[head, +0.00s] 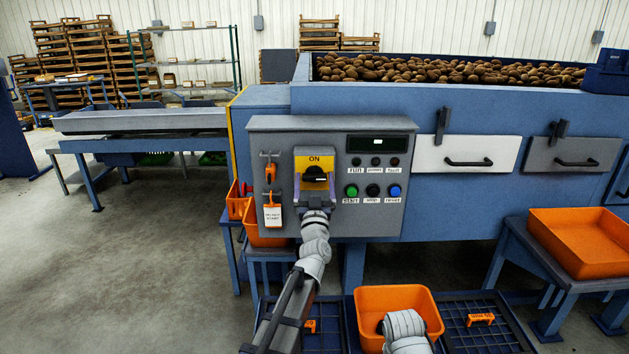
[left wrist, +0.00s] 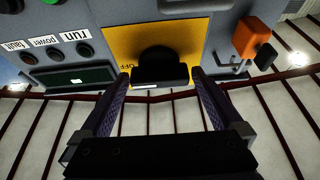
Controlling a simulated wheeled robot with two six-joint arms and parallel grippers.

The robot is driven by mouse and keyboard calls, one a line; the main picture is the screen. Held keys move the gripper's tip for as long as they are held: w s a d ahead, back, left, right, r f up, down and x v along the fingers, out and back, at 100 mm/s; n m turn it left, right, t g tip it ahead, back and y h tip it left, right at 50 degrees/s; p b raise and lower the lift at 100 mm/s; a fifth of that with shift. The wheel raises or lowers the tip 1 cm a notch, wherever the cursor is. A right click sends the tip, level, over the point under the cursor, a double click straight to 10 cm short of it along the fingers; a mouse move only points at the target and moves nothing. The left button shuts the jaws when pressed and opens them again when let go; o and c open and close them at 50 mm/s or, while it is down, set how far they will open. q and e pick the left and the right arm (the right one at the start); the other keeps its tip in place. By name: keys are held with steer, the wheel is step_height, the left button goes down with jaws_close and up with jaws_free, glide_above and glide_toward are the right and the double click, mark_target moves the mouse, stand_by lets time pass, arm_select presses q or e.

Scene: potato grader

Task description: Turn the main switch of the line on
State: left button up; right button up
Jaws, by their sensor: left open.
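The main switch (head: 315,178) is a black rotary handle on a yellow plate marked ON at the top, on the grey control panel (head: 264,140). Its bar lies level in the head view. In the left wrist view, the switch handle (left wrist: 160,68) shows OFF lettering beside it and a white mark on its OFF side. My left gripper (head: 315,190) is in front of the switch. In the left wrist view, the open fingers of the left gripper (left wrist: 160,78) stand on either side of the handle; contact cannot be told. My right gripper does not show.
An orange padlock (head: 270,173) and a hanging tag (head: 272,214) are left of the switch. Start, stop and reset buttons (head: 372,190) are to its right, below a dark display (head: 376,144). Orange bins (head: 362,299) stand below the panel. Potatoes fill the hopper behind.

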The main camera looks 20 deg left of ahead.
arm_select(q)
steer(key=shift+c, duration=0.3)
steer(key=c, duration=1)
